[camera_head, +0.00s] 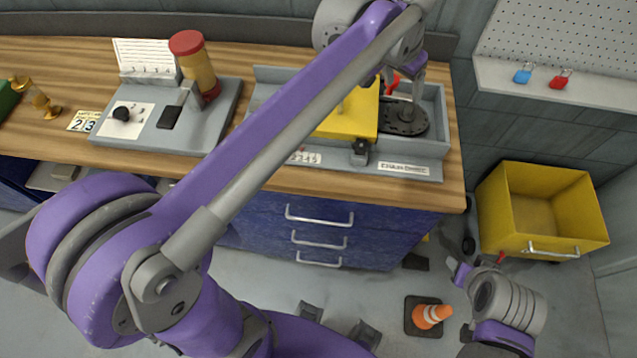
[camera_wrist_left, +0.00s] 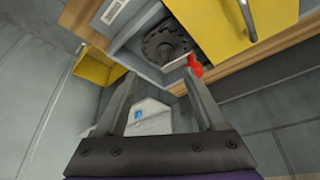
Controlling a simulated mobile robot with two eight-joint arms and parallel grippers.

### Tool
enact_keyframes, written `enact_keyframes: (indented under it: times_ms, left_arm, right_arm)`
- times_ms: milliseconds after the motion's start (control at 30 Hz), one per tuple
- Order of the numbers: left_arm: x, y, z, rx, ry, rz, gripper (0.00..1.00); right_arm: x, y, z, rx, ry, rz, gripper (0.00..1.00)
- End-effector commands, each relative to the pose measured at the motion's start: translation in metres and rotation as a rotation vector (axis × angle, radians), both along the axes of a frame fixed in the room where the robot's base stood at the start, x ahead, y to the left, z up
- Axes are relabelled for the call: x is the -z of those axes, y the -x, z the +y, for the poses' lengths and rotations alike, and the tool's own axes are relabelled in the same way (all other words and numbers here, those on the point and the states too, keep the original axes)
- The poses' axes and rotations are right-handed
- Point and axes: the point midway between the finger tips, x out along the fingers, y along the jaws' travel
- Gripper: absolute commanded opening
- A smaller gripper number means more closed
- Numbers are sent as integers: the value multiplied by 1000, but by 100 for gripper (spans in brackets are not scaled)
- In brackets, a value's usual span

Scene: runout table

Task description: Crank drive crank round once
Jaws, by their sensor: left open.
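The drive crank has a dark round disc (camera_head: 403,119) at the right end of a grey tray-like unit on the bench. Its red handle (camera_head: 392,83) shows beside my left gripper (camera_head: 416,88), partly hidden by the arm. In the left wrist view the disc (camera_wrist_left: 167,42) lies beyond the fingers. The red handle (camera_wrist_left: 195,67) is close to the right fingertip; I cannot tell if they touch. My left gripper (camera_wrist_left: 158,77) is open, with nothing visible held between its fingers. My right gripper (camera_head: 468,268) is low over the floor at the lower right; its opening is unclear.
A yellow cover (camera_head: 350,118) stands just left of the disc. A control panel with a red-capped cylinder (camera_head: 197,65) sits farther left. My left arm crosses the bench and hides part of the unit. A yellow bin (camera_head: 490,213) and an orange cone (camera_head: 431,316) are on the floor.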

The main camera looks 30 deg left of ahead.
Motion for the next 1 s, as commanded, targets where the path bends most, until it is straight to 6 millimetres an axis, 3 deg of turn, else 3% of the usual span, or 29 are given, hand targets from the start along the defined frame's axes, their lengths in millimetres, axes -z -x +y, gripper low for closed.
enact_keyframes:
  times_ms: [500,1000]
  left_arm:
    - [53,80,43,-114,2,-16,72]
    - [113,156,73,-211,7,-34,72]
  right_arm:
    - [14,6,0,0,0,11,49]
    - [25,9,0,0,0,18,49]
